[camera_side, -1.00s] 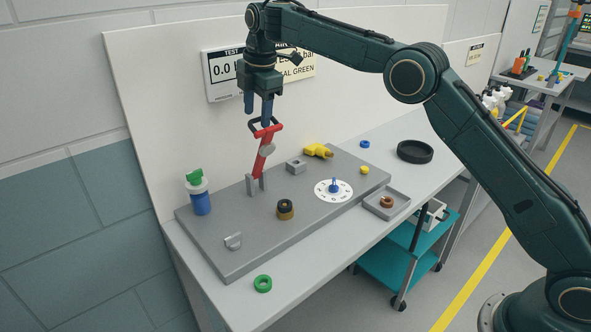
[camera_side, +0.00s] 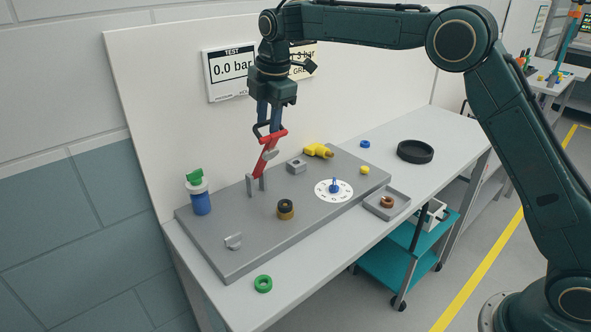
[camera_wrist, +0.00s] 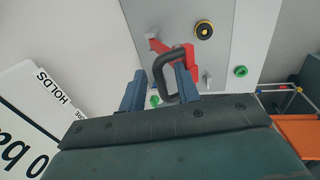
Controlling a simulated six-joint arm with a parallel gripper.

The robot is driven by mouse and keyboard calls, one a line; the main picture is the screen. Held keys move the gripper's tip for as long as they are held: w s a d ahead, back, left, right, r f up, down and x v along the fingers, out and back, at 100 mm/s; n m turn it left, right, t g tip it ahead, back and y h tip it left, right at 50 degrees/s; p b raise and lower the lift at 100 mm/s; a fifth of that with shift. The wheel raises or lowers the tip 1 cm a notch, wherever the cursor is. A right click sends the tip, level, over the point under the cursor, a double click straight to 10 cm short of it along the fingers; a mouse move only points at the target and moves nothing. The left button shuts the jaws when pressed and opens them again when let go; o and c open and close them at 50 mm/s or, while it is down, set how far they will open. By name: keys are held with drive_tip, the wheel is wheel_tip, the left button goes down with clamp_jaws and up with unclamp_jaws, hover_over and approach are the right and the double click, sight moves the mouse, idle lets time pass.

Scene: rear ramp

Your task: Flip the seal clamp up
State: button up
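The seal clamp's red lever (camera_side: 264,160) rises from a grey bracket (camera_side: 256,184) on the grey plate, steep and tilted to the right. It has a red crossbar and a black wire loop (camera_side: 254,128) at its top. My gripper (camera_side: 268,122) is above it, pointing down, its blue fingers at the loop and crossbar. In the wrist view my gripper (camera_wrist: 160,76) has its fingers apart. The black loop (camera_wrist: 158,74) reaches between them and overlaps the right finger; the red lever (camera_wrist: 158,46) lies beyond. I cannot tell whether a finger presses on the loop.
A grey tray (camera_side: 400,204) is at right. The gauge (camera_side: 230,68) reads 0.0 bar.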

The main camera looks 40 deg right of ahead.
sight(276, 133)
drive_tip(key=shift+s+f, duration=0.3)
drive_tip(key=shift+s, duration=0.45)
drive_tip(key=shift+s+f, duration=0.25)
drive_tip(key=shift+s, duration=0.5)
drive_tip(key=s+f, duration=0.9)
drive_tip(key=f, duration=0.1)
wheel_tip(276, 133, up, 13)
drive_tip(key=s, duration=0.3)
drive_tip(key=s+d+r+m, duration=0.2)
drive_tip(key=s+d+m, duration=0.1)
drive_tip(key=s, duration=0.3)
drive_tip(key=s+d+r+m+t, duration=0.1)
drive_tip(key=s+d+r+m, duration=0.1)
drive_tip(key=s+m, duration=0.3)
drive_tip(key=shift+s+d+r+t, duration=0.2)
drive_tip(key=shift+s+d+t, duration=0.1)
drive_tip(key=shift+s+d, duration=0.2)
drive_tip(key=shift+a, duration=0.1)
